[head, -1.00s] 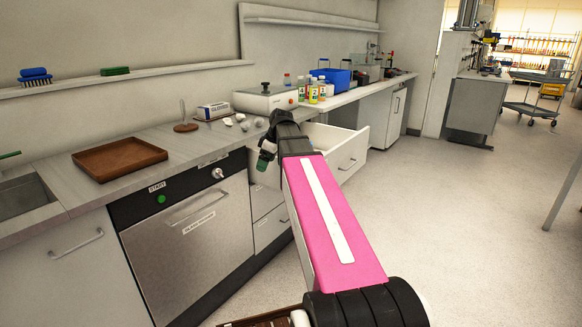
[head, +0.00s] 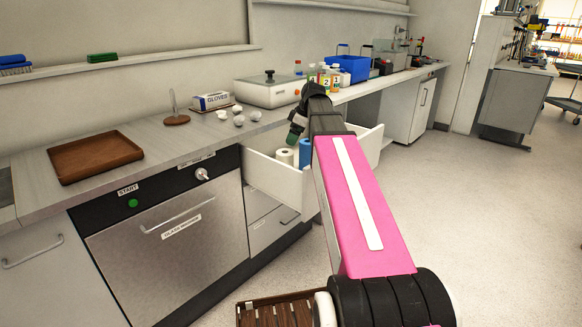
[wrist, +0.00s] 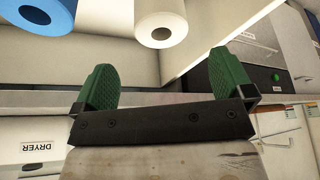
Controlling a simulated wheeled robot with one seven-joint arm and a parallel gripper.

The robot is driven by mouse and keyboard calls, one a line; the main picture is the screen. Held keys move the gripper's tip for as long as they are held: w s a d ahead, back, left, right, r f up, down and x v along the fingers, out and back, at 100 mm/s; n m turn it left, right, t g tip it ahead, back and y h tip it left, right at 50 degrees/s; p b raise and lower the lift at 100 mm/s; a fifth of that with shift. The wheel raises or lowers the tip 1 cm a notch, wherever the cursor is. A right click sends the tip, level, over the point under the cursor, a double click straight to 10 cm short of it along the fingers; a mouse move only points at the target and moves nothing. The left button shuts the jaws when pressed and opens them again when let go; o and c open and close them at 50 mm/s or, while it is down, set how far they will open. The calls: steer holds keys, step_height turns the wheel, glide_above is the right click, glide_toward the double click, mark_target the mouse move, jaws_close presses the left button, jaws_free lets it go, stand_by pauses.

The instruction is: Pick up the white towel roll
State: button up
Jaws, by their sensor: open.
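The white towel roll (head: 285,156) stands in the open white drawer (head: 277,180) in the head view, left of a blue roll (head: 306,152). In the wrist view the white roll (wrist: 160,24) shows its end with a dark core hole, near the top edge. The blue roll (wrist: 40,17) is at the top left there. My gripper (wrist: 155,85) has two green fingers spread wide with nothing between them. The white roll lies beyond the fingertips, apart from them. In the head view my gripper (head: 295,132) is above the drawer, partly hidden by my arm.
A wooden tray (head: 95,158), a glove box (head: 211,101) and small pale objects (head: 238,115) are on the counter. A white device (head: 270,90), bottles and a blue crate (head: 348,70) stand further right. The drawer walls surround the rolls.

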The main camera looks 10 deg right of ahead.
mark_target(285, 156)
steer(key=shift+x, duration=5.35)
steer(key=c, duration=1.4)
steer(key=shift+r, duration=0.1)
